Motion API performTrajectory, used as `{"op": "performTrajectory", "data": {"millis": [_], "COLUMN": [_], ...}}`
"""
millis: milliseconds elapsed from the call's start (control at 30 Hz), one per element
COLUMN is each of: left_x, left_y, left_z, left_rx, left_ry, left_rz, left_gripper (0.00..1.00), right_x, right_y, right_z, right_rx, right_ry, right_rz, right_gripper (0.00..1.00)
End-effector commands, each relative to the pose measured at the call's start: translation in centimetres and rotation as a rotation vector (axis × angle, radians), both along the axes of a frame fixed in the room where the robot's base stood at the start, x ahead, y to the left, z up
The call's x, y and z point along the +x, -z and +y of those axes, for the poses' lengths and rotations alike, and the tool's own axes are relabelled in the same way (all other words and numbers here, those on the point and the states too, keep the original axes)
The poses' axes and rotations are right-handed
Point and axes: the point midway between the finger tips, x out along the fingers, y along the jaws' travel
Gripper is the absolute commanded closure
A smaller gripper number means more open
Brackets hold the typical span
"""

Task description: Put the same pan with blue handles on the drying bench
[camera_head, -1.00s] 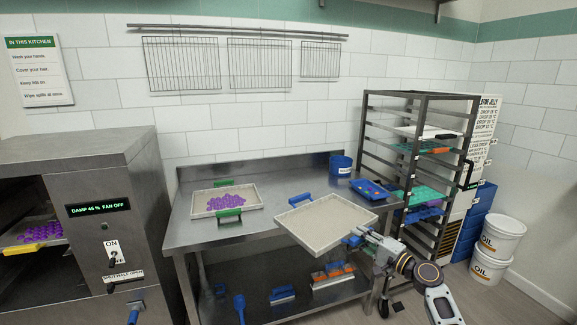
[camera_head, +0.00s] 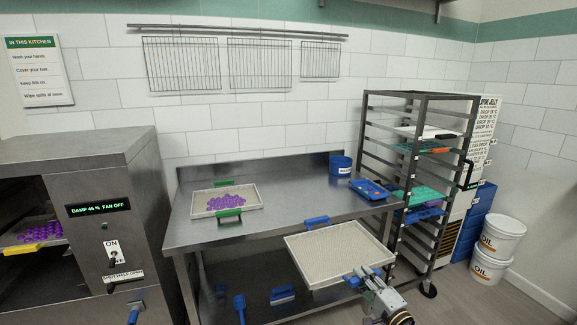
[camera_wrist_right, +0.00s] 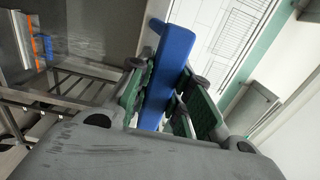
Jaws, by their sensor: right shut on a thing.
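The pan with blue handles (camera_head: 338,255) is a pale, shallow, empty-looking tray in the head view. It is held in front of the steel bench's (camera_head: 270,217) right front edge, apart from the bench top as far as I can tell. Its far blue handle (camera_head: 317,220) shows at the back left. My right gripper (camera_head: 362,277) is shut on the near blue handle, which fills the jaws in the right wrist view (camera_wrist_right: 168,75). My left gripper is not in view.
A pan with green handles (camera_head: 252,205) holding purple gummies stands on the bench's left. A blue tray (camera_head: 368,189) and a blue tub (camera_head: 341,165) stand at its right end. A dark rack (camera_head: 412,130) stands at the right. The bench's middle is clear.

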Motion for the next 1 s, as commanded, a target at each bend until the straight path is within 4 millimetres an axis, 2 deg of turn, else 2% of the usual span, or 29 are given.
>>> {"op": "performTrajectory", "data": {"millis": [433, 1000], "left_x": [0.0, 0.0], "left_y": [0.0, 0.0], "left_z": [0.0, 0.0], "left_rx": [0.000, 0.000], "left_ry": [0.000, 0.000], "left_rz": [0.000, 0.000], "left_gripper": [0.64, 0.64], "right_x": [-5.5, -10.9], "right_y": [3.8, 7.6], "right_z": [0.5, 1.0], "right_rx": [0.001, -0.001], "right_ry": [0.151, 0.308], "right_rz": [0.001, -0.001], "right_gripper": [1.00, 1.00]}}
